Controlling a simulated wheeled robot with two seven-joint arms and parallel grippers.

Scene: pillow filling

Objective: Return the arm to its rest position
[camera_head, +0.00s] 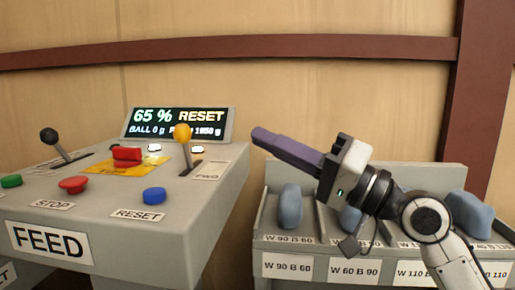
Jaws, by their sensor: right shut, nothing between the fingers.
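My right gripper (256,137) reaches in from the lower right and points up and to the left. Its long purple-grey fingers are closed together with nothing between them. It hangs in the air in front of the bin rack, to the right of the control panel, and touches nothing that I can see. My right wrist and forearm hide part of the rack. My left gripper is not in this view.
A grey control panel (203,220) on the left carries levers with black (48,135) and yellow (182,132) knobs, several buttons and a display (179,123) reading 65 % RESET. The rack (272,238) holds blue-grey pillows (290,207) in labelled slots. A wooden wall stands behind.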

